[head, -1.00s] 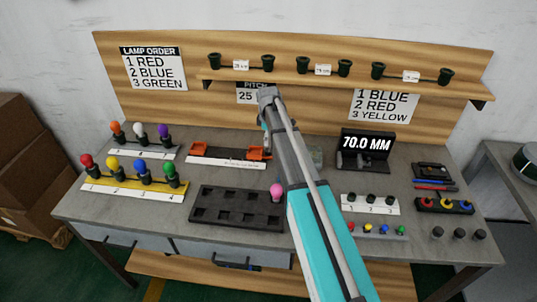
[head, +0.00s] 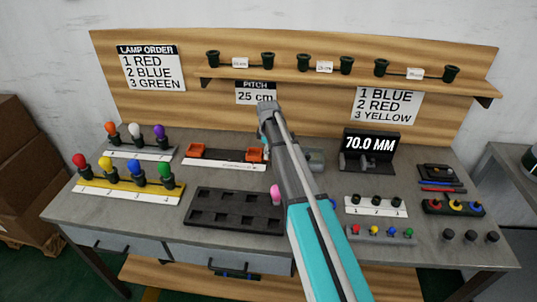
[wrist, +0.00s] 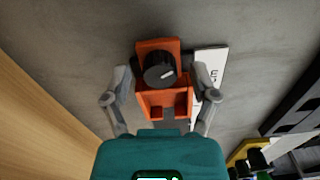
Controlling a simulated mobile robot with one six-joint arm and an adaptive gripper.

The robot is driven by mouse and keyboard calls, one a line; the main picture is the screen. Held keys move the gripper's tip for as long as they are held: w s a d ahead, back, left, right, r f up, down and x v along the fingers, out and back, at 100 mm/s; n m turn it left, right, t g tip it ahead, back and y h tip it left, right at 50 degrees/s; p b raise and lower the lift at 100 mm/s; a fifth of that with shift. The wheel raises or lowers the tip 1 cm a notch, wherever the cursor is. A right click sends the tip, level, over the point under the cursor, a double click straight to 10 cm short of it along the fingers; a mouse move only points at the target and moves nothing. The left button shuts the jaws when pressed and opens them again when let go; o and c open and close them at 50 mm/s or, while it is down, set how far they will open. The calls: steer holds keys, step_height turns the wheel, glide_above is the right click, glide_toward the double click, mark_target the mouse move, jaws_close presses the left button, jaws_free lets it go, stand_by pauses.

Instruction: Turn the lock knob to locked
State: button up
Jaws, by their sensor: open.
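The lock knob (wrist: 160,70) is a round black knob with a pale pointer mark on its face. It sits on an orange block (wrist: 157,45) in the wrist view, and the mark points up and to the right. My gripper (wrist: 163,84) is open, with one finger on each side of the block and knob. I cannot tell whether the fingers touch it. In the head view, two orange blocks stand on a rail, a left one (head: 196,151) and a right one (head: 249,154). My arm end is by the right one, and my fingers are mostly hidden there.
A white label strip (wrist: 209,68) lies right of the block in the wrist view. In the head view, a black tray (head: 233,229) lies in front of the rail. Coloured lamps stand on racks at left (head: 120,190). A 70.0 MM display (head: 370,142) stands at right.

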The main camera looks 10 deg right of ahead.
stand_by(0.3)
jaws_close()
steer(key=shift+m, duration=2.3)
jaws_free()
steer(key=shift+n, duration=0.4)
